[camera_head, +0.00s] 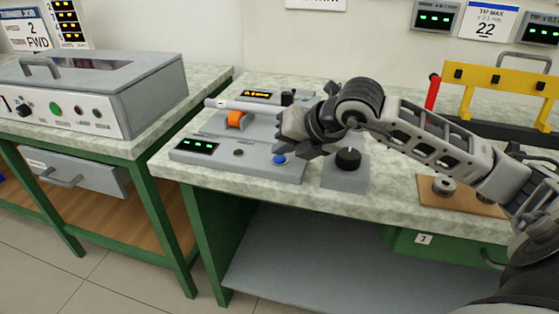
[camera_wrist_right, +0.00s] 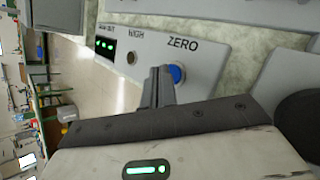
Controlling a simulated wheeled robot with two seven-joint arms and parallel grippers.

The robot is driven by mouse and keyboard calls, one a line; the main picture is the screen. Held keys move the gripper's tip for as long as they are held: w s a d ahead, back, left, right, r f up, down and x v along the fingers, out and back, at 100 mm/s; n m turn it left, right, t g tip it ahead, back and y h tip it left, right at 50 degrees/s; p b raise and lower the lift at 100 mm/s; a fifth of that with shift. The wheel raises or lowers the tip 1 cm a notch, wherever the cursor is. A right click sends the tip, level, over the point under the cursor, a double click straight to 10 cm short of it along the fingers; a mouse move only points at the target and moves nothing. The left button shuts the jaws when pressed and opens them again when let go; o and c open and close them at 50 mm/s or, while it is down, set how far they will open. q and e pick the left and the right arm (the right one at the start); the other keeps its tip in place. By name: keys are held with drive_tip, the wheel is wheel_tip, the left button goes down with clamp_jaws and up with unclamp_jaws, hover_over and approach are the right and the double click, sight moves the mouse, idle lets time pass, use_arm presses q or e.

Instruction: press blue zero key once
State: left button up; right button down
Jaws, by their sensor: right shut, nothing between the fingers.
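The blue zero key (camera_head: 279,159) is a round button on the front panel of the grey measuring device (camera_head: 225,163). In the right wrist view the blue key (camera_wrist_right: 178,74) lies under the word ZERO, partly hidden by my fingers. My right gripper (camera_head: 280,143) is shut and empty, just above the key in the head view. In the right wrist view its closed fingertips (camera_wrist_right: 160,70) are right beside the key; I cannot tell whether they touch it. My left gripper is not in view.
A white rod (camera_head: 245,105) lies across the device by an orange part (camera_head: 235,119). A black knob (camera_head: 348,158) on a grey box stands to the right. A wooden board (camera_head: 465,200) with metal pieces lies further right. A grey machine (camera_head: 90,90) stands on the left table.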

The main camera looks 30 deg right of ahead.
idle(0.3)
drive_tip(key=shift+f, duration=0.1)
drive_tip(key=shift+f+b, duration=0.2)
drive_tip(key=shift+b, duration=0.2)
drive_tip(key=shift+f, duration=0.1)
idle(0.6)
drive_tip(key=shift+r+p, duration=0.3)
drive_tip(key=shift+r, duration=0.55)
